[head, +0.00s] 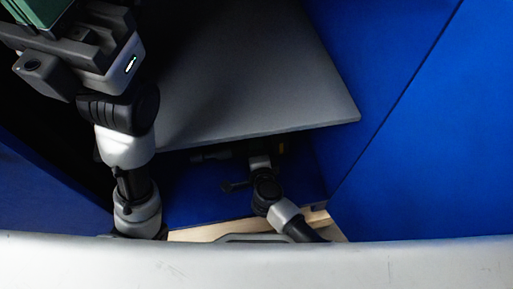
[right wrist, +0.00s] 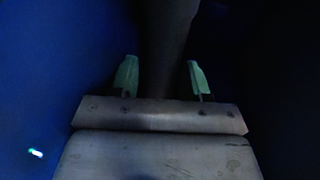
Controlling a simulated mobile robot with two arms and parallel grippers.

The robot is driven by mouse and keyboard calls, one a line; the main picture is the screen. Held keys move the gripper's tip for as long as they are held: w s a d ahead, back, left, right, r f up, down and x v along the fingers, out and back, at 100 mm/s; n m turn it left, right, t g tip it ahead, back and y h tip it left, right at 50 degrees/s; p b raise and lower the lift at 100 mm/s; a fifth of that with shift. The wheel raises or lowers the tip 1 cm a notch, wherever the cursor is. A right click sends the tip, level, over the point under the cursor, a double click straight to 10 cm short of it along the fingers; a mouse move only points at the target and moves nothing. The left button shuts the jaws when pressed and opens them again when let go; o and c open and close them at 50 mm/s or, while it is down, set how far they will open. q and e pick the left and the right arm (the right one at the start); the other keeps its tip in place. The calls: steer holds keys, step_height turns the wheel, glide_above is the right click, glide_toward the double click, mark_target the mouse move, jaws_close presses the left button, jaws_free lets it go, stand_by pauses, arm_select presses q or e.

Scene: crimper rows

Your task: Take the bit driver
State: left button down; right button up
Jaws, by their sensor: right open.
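I cannot make out the bit driver for certain in either view. My right gripper (right wrist: 161,72) is open, with its two green fingertips apart in the right wrist view. A dim, long dark shape (right wrist: 166,40) shows beyond and between the fingertips; it is too dark to tell what it is or how far off. In the head view my right arm reaches in under the front edge of the grey shelf, which hides much of what is there. My left arm rises at the left, and its hand is cut off by the top left corner, so its fingers cannot be judged.
The grey shelf board (head: 255,75) covers the middle of the head view. A blue panel (head: 400,130) stands at the right and another blue surface (head: 40,185) at the left. The space under the shelf is dark.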

steer(key=shift+w+a+f, duration=0.1)
steer(key=shift+w, duration=0.35)
jaws_close()
steer(key=shift+r, duration=0.2)
steer(key=shift+r, duration=0.1)
